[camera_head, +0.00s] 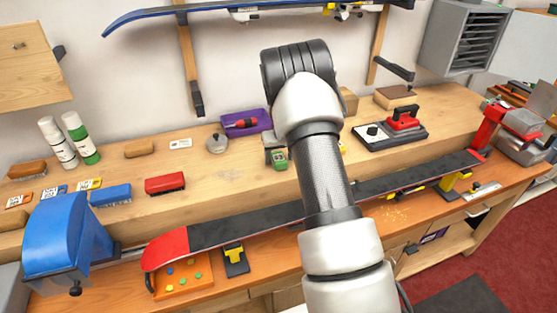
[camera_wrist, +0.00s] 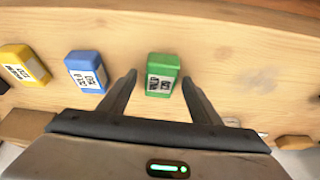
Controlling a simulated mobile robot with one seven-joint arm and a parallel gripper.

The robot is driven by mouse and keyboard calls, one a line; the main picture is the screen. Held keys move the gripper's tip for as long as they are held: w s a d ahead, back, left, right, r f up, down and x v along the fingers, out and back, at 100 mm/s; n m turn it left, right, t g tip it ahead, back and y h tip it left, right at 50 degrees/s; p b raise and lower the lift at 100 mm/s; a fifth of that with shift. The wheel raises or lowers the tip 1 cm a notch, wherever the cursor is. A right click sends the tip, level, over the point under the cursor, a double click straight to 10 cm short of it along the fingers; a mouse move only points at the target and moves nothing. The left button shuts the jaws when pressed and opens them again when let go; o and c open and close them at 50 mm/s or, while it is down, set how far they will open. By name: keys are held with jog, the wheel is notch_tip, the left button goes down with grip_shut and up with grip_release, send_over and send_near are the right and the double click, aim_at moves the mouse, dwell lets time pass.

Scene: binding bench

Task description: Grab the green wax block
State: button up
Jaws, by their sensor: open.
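The green wax block (camera_wrist: 162,75) has a white printed label and lies on the pale wooden bench top. In the head view the green wax block (camera_head: 280,160) shows just left of my forearm, near the front edge of the raised shelf. My gripper (camera_wrist: 160,79) is open, with one finger on each side of the block. A gap shows between the block and each finger, and nothing is held. I cannot tell how high the fingertips are above the wood. In the head view my gripper is mostly hidden by my arm.
In the wrist view a blue block (camera_wrist: 87,71) and a yellow block (camera_wrist: 24,65) lie left of the green one. A ski (camera_head: 250,225) runs along the lower bench, in front of the shelf. A round metal pot (camera_head: 216,144) and purple tray (camera_head: 246,122) stand nearby.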

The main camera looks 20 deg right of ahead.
jog(key=c, duration=1.2)
